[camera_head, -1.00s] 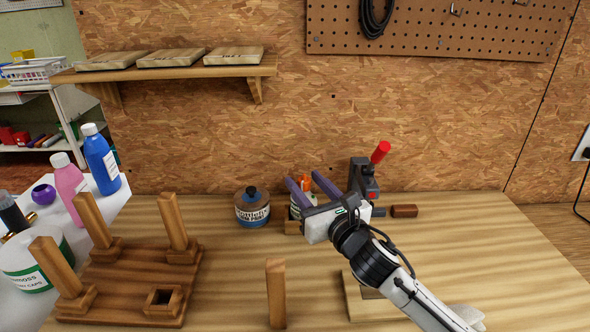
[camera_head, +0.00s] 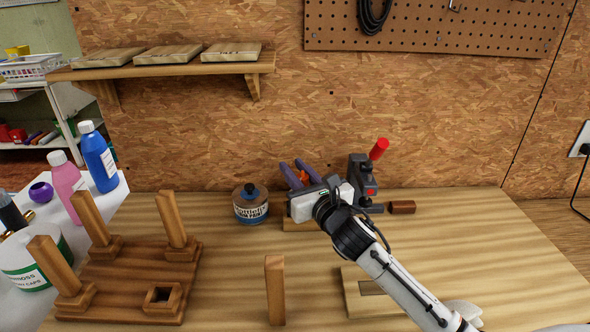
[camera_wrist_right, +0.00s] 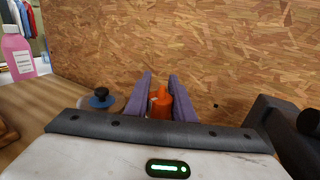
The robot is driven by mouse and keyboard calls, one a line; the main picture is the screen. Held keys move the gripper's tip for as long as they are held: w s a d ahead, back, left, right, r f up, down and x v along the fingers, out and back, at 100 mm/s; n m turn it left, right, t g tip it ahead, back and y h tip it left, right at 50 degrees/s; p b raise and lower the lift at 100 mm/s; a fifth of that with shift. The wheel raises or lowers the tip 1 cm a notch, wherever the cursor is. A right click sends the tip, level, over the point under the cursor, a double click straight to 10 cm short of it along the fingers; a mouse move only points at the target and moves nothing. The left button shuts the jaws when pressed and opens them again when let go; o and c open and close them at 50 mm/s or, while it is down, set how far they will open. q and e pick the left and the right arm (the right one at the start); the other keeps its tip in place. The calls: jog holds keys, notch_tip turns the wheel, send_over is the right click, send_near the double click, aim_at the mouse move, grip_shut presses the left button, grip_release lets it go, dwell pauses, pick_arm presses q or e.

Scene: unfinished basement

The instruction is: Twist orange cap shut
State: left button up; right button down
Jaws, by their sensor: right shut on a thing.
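The orange cap (camera_wrist_right: 161,103) stands between the two purple fingers of my right gripper (camera_wrist_right: 160,88) in the right wrist view. In the head view a small bit of the orange cap (camera_head: 304,177) shows between the fingers of the right gripper (camera_head: 293,172). The gripper is shut on the cap. The bottle under the cap is mostly hidden behind the gripper body, near the back of the wooden bench. My left gripper is not in either view.
A round paint jar with a dark knob (camera_head: 251,204) stands just left of the gripper. A grey clamp device with a red handle (camera_head: 362,178) stands close on the right. A wooden post rack (camera_head: 130,285) fills the left front. The right bench is mostly clear.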

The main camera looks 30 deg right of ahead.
aim_at(305, 183)
jog(key=shift+d+m+g+h+p, duration=0.2)
jog(key=shift+m+h, duration=0.3)
jog(key=shift+h, duration=0.25)
jog(key=shift+d+m+g+h+p, duration=0.15)
jog(key=shift+m+h, duration=0.35)
jog(key=shift+h, duration=0.25)
jog(key=c, duration=1.5)
grip_release()
jog(key=shift+s, duration=0.1)
jog(key=v, duration=0.9)
jog(key=shift+s+a, duration=0.2)
jog(key=shift+s, duration=0.4)
